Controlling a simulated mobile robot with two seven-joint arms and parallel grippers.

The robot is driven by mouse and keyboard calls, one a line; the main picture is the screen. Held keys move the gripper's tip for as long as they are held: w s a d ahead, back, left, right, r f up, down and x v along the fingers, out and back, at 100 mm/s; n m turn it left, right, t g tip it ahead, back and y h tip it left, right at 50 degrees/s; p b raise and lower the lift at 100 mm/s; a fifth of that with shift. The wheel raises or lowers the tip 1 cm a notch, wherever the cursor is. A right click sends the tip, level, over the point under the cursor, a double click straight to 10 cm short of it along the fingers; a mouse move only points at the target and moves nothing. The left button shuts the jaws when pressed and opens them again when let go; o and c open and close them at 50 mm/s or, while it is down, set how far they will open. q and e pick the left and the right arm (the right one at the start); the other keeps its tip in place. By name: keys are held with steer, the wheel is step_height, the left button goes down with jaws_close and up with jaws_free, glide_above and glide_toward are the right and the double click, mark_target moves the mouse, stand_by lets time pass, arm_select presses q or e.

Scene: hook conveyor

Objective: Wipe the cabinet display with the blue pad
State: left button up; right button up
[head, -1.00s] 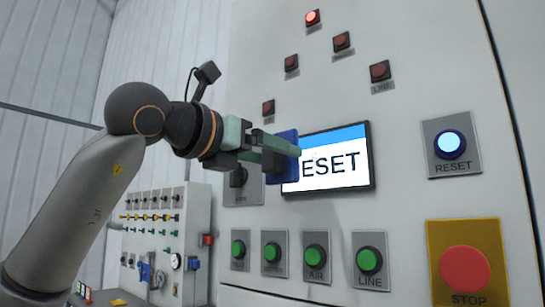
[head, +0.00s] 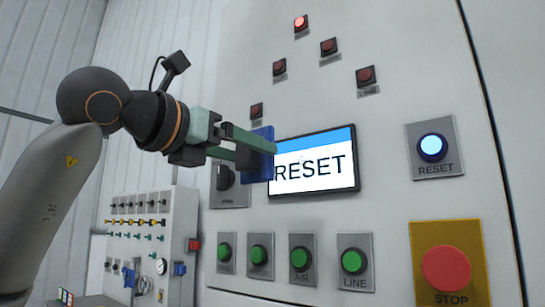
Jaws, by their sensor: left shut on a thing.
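The cabinet display (head: 318,162) is a dark-framed screen with a blue top band and the word RESET in black on white. My left gripper (head: 250,150), with green fingers, is shut on the blue pad (head: 263,171). The pad is held upright at the display's left edge and overlaps that edge in the picture. I cannot tell whether it touches the glass. My right gripper is not in view.
The tall cabinet (head: 400,210) carries a lit RESET button (head: 431,147), a red STOP button (head: 446,268) on a yellow plate, several green buttons below the display and red lamps above. A dark switch (head: 224,177) sits left of the pad. A smaller panel (head: 180,225) stands at lower left.

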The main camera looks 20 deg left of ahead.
mark_target(260, 154)
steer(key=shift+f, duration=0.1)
arm_select(q)
steer(key=p+x, duration=0.2)
steer(key=x, duration=0.2)
steer(key=shift+r, duration=0.1)
steer(key=shift+w+d, duration=0.15)
steer(key=shift+w, duration=0.3)
steer(key=shift+p+x, duration=0.6)
steer(key=shift+x, duration=0.35)
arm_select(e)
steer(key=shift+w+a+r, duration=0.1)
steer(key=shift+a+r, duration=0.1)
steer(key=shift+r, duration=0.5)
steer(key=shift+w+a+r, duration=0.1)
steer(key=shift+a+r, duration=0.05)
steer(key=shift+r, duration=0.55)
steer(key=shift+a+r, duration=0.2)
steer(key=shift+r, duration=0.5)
arm_select(q)
steer(key=shift+p+x, duration=0.6)
steer(key=shift+x, duration=0.5)
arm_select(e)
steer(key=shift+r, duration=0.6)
